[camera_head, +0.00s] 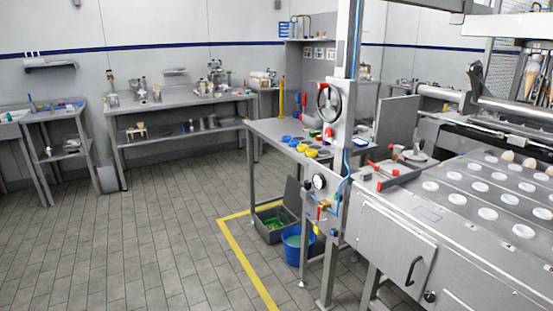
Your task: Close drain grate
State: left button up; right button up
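Under the steel table on the tiled floor is an open grey drain box (262,229) with something green inside. A dark grey flat panel, which looks like the drain grate (292,194), stands raised at the back right of the box. I cannot make out a hinge between them. Neither of my grippers is in view.
A blue bucket (292,247) stands right of the drain. A machine with a cabinet door (392,252) fills the right. Floor at left is clear.

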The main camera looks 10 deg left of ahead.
aim_at(293, 200)
jog(key=i+j+u, duration=0.6)
jog(key=i+u, duration=0.15)
jog(key=i, duration=0.35)
jog(key=i+j+u, duration=0.1)
jog(key=i+u, duration=0.3)
jog(key=i, duration=0.15)
jog(key=i+z, duration=0.2)
jog(key=i, duration=0.35)
jog(key=i+z, duration=0.2)
jog(key=i, duration=0.4)
jog(key=i+j+z, duration=0.2)
jog(key=i, duration=0.35)
jog(key=i+j+z, duration=0.2)
jog(key=i, duration=0.35)
